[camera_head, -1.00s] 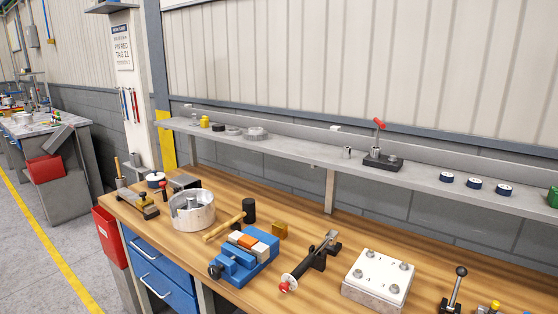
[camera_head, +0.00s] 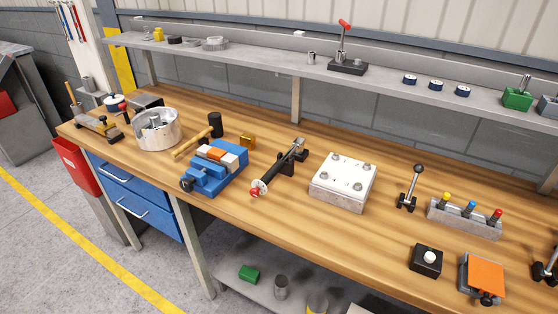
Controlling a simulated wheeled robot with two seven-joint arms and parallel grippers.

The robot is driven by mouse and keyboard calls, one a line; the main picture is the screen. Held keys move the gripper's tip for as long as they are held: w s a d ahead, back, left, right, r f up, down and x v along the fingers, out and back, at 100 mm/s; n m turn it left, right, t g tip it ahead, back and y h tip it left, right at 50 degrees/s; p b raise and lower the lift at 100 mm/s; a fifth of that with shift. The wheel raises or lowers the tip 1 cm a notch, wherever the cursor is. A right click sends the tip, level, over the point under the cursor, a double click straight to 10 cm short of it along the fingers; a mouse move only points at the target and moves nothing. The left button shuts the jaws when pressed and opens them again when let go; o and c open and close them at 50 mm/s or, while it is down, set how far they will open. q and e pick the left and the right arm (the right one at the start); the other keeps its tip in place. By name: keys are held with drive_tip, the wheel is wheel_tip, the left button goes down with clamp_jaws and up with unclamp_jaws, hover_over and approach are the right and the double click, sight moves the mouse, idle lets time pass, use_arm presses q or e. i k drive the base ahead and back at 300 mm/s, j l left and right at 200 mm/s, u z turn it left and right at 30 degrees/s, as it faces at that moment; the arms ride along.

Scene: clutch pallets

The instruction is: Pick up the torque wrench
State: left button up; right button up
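A long tool that looks like the torque wrench (camera_head: 280,168) lies on the wooden workbench (camera_head: 240,222), between the blue vise and the white-topped block. It has a dark shaft, a red knob at its near end and a silver head at its far end. The far end seems to rest on a small black support. Nothing covers the tool. Neither of my grippers is in view.
Left of it are the blue vise (camera_head: 213,168), a mallet (camera_head: 198,136) and a metal pot (camera_head: 158,130). Right are the white-topped block (camera_head: 343,182), a black lever (camera_head: 411,188) and a rack with coloured knobs (camera_head: 465,217). A shelf (camera_head: 260,62) runs behind. The front middle is clear.

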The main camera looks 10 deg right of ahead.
sight(298, 145)
drive_tip(key=i+j+z, duration=0.15)
drive_tip(key=j+z, duration=0.2)
drive_tip(key=j, duration=0.45)
drive_tip(key=i+j+z, duration=0.1)
drive_tip(key=j+z, duration=0.2)
drive_tip(key=j, duration=0.45)
